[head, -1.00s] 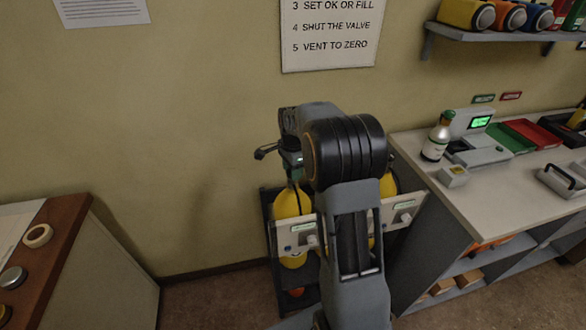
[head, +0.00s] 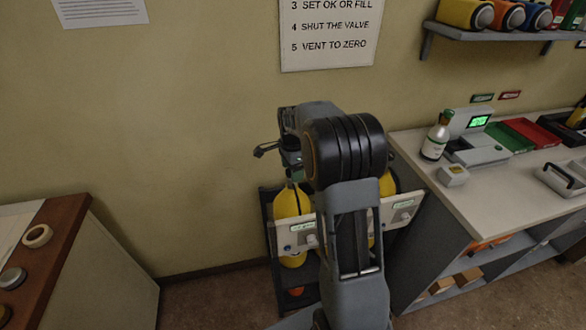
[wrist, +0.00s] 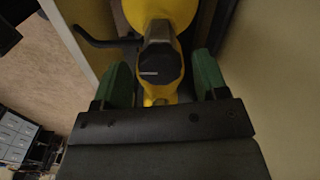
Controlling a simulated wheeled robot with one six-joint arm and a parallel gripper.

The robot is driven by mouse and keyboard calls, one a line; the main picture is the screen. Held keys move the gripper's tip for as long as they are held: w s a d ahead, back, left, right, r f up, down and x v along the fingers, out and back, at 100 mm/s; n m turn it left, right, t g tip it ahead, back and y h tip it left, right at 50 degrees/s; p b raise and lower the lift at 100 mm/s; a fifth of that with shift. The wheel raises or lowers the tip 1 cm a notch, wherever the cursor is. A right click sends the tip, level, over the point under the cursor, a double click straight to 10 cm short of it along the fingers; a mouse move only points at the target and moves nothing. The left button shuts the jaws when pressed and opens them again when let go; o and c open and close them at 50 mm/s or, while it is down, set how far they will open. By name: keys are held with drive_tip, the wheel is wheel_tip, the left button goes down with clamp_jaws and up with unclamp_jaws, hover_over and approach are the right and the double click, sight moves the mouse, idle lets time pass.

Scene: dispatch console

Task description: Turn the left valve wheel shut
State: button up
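The left yellow cylinder (head: 292,204) stands in a dark rack below my arm. Its valve top is mostly hidden by my wrist in the head view. In the wrist view, a dark, many-sided valve wheel (wrist: 161,72) with a small pale mark sits over the yellow cylinder (wrist: 160,12). My gripper (wrist: 160,78) has its two green fingers on either side of the wheel, with narrow gaps visible, so it looks open; contact cannot be seen.
A second yellow cylinder (head: 388,184) is partly hidden behind my arm. A pale labelled panel (head: 297,236) crosses the rack front. A counter with a bottle (head: 435,140) stands at right, a wood-edged desk (head: 62,245) at left. The wall is close behind the rack.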

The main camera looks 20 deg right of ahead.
wheel_tip(320, 180, up, 14)
idle(0.8)
drive_tip(key=shift+f, duration=0.1)
idle(0.4)
